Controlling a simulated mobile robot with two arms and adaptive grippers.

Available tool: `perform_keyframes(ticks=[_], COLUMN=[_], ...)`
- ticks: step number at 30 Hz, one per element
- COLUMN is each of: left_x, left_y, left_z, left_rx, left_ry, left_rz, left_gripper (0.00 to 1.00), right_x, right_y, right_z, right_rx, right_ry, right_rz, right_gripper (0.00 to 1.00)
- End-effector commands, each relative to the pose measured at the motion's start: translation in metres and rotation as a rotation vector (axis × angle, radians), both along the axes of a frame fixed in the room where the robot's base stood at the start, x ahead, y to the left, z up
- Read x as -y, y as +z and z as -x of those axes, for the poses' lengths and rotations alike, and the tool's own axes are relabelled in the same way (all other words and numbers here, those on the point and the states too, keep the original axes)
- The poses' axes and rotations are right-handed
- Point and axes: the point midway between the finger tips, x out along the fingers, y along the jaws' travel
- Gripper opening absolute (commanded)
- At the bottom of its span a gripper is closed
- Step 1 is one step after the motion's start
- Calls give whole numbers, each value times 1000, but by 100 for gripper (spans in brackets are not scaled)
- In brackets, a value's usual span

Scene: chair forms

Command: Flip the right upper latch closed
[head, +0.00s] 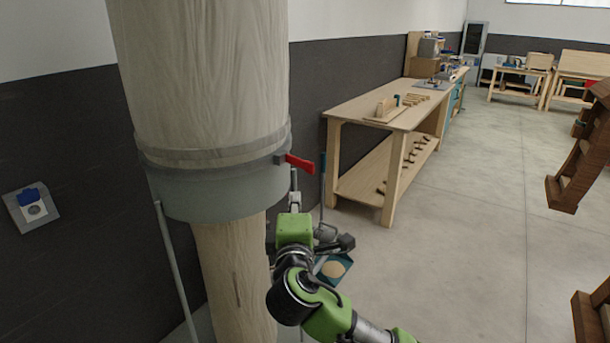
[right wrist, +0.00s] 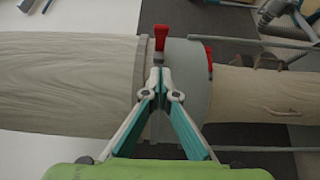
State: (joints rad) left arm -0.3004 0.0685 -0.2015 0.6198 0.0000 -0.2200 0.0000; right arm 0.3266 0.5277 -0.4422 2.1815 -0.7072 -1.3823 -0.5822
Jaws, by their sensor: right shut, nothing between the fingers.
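A red latch handle (head: 299,162) juts out to the right from the upper edge of the grey drum ring (head: 215,190) in the head view. In the right wrist view a red latch (right wrist: 165,34) stands on a small metal mount just beyond my fingertips, and a second red handle (right wrist: 209,58) shows at the ring's other edge. My right gripper (head: 294,180) is just below the handle in the head view. In the right wrist view its fingertips (right wrist: 160,76) are together and empty, close to the latch mount; I cannot tell whether they touch it. My left gripper is not in view.
A pale upper bag (head: 205,70) sits above the ring and a lower bag (head: 235,270) hangs below. A thin grey rod (head: 176,270) stands at left. A wooden workbench (head: 390,115) is behind to the right.

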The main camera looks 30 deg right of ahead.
Motion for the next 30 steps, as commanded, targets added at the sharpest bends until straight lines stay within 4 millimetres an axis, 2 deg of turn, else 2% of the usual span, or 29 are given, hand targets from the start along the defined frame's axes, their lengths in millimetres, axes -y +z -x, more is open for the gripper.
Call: perform_keyframes(ticks=[5, 18, 24, 30], left_x=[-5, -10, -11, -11], left_y=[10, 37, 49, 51], left_z=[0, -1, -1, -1], left_rx=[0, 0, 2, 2], left_ry=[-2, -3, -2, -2], left_rz=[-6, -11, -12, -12], left_gripper=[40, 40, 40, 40], right_x=[13, 58, 84, 92], right_y=[4, 4, 3, 0], right_z=[-19, -85, -89, -91], right_rx=[0, -1, -1, 0], right_ry=[-3, -4, -2, -1], right_rz=[4, 2, 2, -1], right_gripper=[0, 0, 0, 0])
